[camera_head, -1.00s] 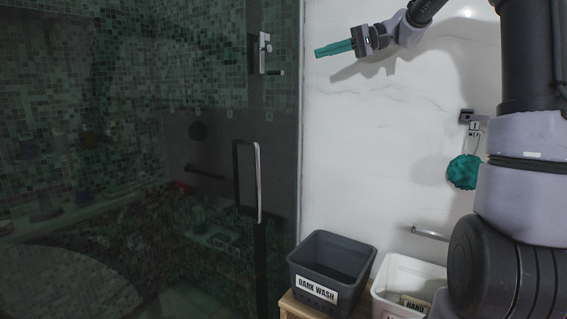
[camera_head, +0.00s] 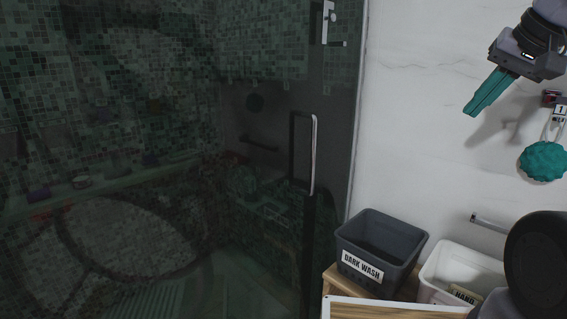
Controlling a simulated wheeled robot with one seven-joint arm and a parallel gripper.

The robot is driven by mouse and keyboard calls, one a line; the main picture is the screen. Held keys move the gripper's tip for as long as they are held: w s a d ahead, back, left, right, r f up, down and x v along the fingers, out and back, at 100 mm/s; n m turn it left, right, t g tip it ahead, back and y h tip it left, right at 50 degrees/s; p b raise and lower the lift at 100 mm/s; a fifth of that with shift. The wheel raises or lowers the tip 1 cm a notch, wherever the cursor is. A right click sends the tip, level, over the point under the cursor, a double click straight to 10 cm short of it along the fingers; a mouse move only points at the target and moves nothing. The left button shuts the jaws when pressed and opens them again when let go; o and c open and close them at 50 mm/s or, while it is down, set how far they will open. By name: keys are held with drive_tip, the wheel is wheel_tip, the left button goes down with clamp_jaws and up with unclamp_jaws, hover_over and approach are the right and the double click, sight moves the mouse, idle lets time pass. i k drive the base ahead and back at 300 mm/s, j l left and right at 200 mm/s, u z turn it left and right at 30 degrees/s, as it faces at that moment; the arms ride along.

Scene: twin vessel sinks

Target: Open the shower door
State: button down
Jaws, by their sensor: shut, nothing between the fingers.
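The shower door (camera_head: 334,140) is a dark glass panel left of the white wall, and it looks closed. Its long vertical handle (camera_head: 314,155) stands near the door's right edge. A small metal fitting (camera_head: 327,22) sits higher on the glass. My gripper (camera_head: 469,112) has teal fingers that are shut and empty. It is in front of the white wall, up and to the right of the handle and well apart from it, pointing down-left.
A dark grey bin labelled DARK WASH (camera_head: 405,240) and a white bin (camera_head: 436,270) stand below at the right. A wooden surface (camera_head: 400,311) shows at the bottom. A teal sponge (camera_head: 543,161) hangs on the wall, with a metal bar (camera_head: 490,224) below it.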

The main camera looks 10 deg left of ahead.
sight(158, 158)
drive_tip(key=j+u, duration=0.1)
drive_tip(key=u, duration=0.35)
drive_tip(key=j+u, duration=0.15)
drive_tip(key=u, duration=0.3)
drive_tip(key=j+u, duration=0.15)
drive_tip(key=u, duration=0.25)
drive_tip(key=k+j, duration=0.05)
